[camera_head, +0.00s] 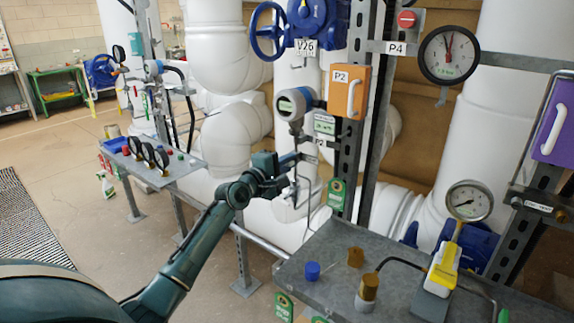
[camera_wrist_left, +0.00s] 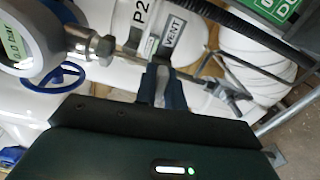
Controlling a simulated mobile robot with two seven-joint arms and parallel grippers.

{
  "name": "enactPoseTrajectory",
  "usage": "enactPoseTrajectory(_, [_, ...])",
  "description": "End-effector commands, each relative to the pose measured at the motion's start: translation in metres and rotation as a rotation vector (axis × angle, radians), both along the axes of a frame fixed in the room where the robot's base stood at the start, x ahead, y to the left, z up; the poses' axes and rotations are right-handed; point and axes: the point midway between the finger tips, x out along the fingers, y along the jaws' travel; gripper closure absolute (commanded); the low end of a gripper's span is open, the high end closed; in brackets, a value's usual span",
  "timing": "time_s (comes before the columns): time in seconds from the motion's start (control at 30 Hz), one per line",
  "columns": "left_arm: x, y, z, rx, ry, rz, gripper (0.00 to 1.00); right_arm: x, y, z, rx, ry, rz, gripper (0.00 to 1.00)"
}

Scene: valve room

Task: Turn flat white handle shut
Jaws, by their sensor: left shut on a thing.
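My left gripper (camera_head: 291,168) reaches in from the left to the thin pipework below the round grey gauge. In the left wrist view, its two dark fingers (camera_wrist_left: 162,88) are closed with a narrow pale strip between them, which I take as the flat white handle (camera_wrist_left: 162,78). Most of this handle is hidden by the fingers. A VENT tag (camera_wrist_left: 173,38) hangs just beyond the fingertips, by a thin metal pipe. In the head view the handle is too small and covered to make out. My right gripper is not in view.
The digital gauge (camera_head: 292,104) and orange P2 box (camera_head: 340,92) are close to the gripper. A blue V26 handwheel (camera_head: 268,32) is above. A grey bench (camera_head: 330,265) with loose parts stands at the front right. A shelf with dials (camera_head: 172,178) stands left.

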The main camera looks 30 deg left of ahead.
Motion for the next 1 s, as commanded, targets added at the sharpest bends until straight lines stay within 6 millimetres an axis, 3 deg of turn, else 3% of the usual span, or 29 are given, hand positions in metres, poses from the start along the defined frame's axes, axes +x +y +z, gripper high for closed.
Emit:
enactPoseTrajectory(0.3, [-0.0002,0.0002,-0.0024,0.120,-0.005,0.000,1.00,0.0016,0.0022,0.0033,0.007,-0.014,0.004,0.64])
enactPoseTrajectory(0.83, [-0.0002,0.0000,-0.0022,0.145,-0.007,0.000,1.00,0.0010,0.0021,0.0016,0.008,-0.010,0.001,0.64])
enactPoseTrajectory(0.87, [-0.0002,0.0001,-0.0022,0.145,-0.007,0.000,0.88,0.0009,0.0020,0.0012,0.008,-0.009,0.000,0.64])
enactPoseTrajectory(1.0, [-0.0001,0.0001,-0.0018,0.144,-0.008,0.000,0.77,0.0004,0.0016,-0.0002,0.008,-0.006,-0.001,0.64])
